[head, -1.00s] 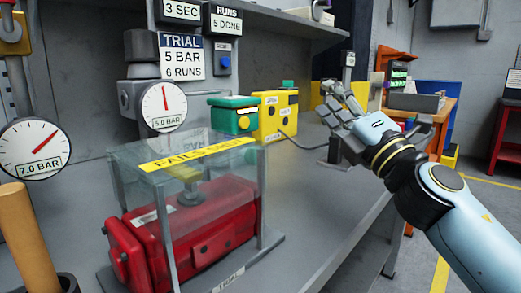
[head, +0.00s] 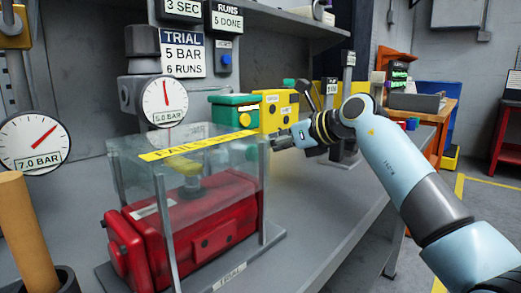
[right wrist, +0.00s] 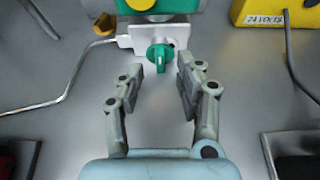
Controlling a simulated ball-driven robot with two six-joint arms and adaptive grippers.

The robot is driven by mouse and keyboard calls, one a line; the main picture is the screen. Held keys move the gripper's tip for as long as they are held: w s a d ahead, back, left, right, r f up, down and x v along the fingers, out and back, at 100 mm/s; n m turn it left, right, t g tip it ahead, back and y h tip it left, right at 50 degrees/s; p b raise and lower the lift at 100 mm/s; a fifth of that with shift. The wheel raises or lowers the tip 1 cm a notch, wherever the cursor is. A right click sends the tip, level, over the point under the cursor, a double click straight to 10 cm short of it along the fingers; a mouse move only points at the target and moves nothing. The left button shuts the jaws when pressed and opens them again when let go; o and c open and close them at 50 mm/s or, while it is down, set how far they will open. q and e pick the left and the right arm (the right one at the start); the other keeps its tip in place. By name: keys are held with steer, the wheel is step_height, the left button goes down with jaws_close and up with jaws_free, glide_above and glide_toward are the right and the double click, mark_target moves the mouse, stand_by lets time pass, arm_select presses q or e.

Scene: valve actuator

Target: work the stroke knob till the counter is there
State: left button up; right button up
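The green knob (right wrist: 161,58) sits on a white plate under a green unit, its bar pointing toward my gripper in the right wrist view. My right gripper (right wrist: 161,68) is open, a finger on each side of the knob's near end with gaps; I see no contact. In the head view my right gripper (head: 283,141) is just right of the clear guard, by the green box (head: 235,113); the knob cannot be made out there. The runs counter (head: 227,19) reads 5 DONE. The trial card (head: 182,53) reads 5 BAR, 6 RUNS. My left gripper is not in view.
A clear guard (head: 190,150) covers a red actuator (head: 190,230) left of my right gripper. A yellow unit (head: 278,110) stands behind.

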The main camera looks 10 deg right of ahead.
steer(key=x, duration=0.4)
steer(key=shift+a+b, duration=0.1)
steer(key=shift+b, duration=0.2)
jaws_close()
